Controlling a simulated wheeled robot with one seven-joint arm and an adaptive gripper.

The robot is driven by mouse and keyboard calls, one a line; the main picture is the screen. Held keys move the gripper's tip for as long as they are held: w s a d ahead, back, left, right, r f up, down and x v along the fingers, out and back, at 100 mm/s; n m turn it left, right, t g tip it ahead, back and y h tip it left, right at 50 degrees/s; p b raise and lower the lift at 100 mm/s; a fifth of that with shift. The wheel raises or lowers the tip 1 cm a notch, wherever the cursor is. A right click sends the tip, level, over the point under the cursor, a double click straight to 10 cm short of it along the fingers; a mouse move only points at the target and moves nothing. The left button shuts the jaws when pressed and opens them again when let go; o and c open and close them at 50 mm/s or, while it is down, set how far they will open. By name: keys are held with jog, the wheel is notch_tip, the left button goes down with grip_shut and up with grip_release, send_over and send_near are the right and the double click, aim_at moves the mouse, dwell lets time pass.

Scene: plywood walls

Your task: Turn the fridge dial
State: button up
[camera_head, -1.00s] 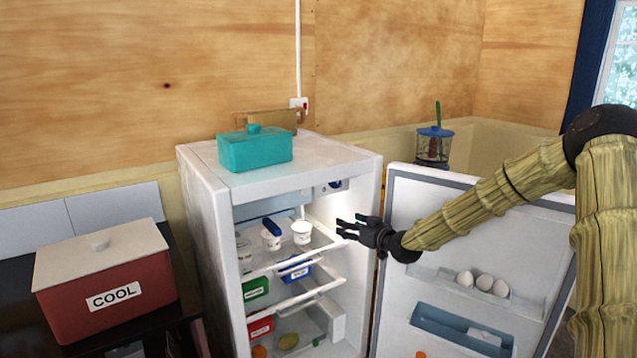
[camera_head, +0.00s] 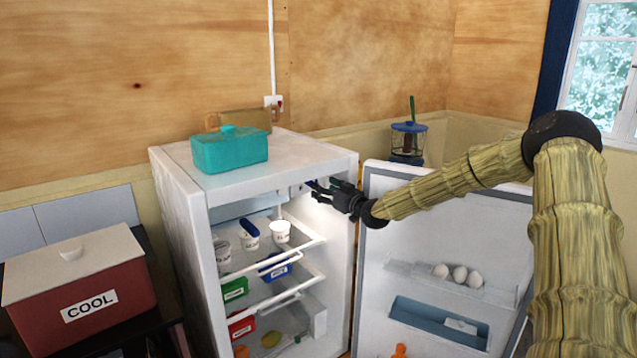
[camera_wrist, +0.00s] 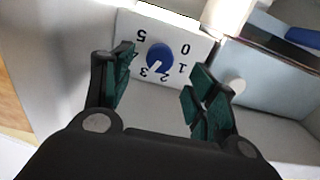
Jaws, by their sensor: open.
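The fridge dial (camera_wrist: 160,57) is a round blue knob with a white pointer on a white panel with numbers around it. In the wrist view it sits ahead of my gripper (camera_wrist: 155,90), between the two open fingers in the picture and apart from them. The pointer is near the 2 and 3. In the head view my gripper (camera_head: 318,190) is inside the top of the open fridge (camera_head: 180,205), in front of the dial's panel, and hides most of the dial. The jaws are empty.
The open fridge door (camera_head: 455,240) is on the right, below my forearm, with eggs (camera_head: 458,274) on its shelf. Wire shelves (camera_head: 300,245) with cups and small boxes lie below my gripper. A teal box (camera_head: 230,152) stands on top of the fridge.

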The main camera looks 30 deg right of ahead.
jog(key=w+p, duration=0.1)
jog(key=w, duration=0.5)
jog(key=shift+w+a, duration=0.15)
jog(key=shift+a, duration=0.1)
